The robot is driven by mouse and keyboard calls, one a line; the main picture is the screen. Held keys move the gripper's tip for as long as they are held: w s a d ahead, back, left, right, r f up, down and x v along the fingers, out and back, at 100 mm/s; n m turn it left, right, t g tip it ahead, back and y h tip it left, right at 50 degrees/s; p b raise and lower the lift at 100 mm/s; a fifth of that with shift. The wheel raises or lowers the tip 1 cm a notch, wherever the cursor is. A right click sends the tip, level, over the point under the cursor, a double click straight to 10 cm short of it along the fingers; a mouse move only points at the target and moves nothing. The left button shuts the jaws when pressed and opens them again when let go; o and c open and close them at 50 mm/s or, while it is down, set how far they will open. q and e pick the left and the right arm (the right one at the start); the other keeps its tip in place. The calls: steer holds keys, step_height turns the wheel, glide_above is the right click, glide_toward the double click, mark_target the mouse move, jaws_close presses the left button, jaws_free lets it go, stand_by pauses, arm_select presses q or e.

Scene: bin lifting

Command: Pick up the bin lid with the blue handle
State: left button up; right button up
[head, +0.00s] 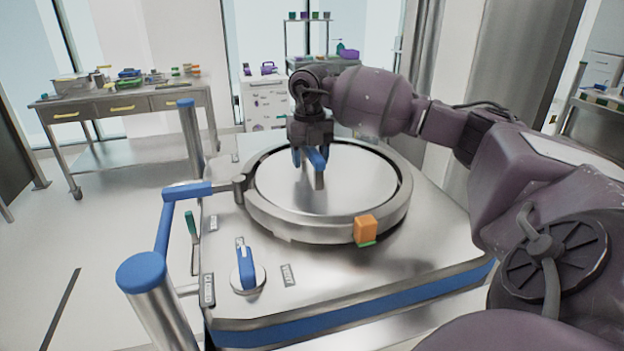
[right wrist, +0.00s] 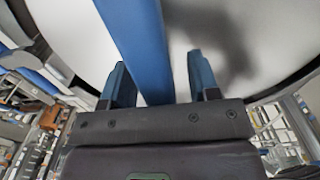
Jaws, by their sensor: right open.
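The bin lid (head: 362,188) is a round, pale metal disc lying level inside a thick metal ring on top of the metal bin housing. Its blue handle (right wrist: 136,38) is a straight bar standing over the disc. In the right wrist view it runs down from the top edge and passes between my fingers, closer to the left finger. My right gripper (head: 310,157) points down over the lid, around the handle. It is open, with a gap on the right side of the bar (right wrist: 160,72). In the head view the gripper partly hides the handle. My left gripper is not in view.
A blue-ended lever (head: 187,192) and a blue-capped post (head: 142,271) stand left of the ring. An orange block (head: 366,229) sits on the ring's front edge. A blue knob (head: 246,270) is on the housing's front left. A cluttered workbench (head: 120,103) stands behind left.

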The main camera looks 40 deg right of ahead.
steer(key=shift+f, duration=0.25)
stand_by(0.4)
jaws_close()
stand_by(1.4)
steer(key=shift+r, duration=0.15)
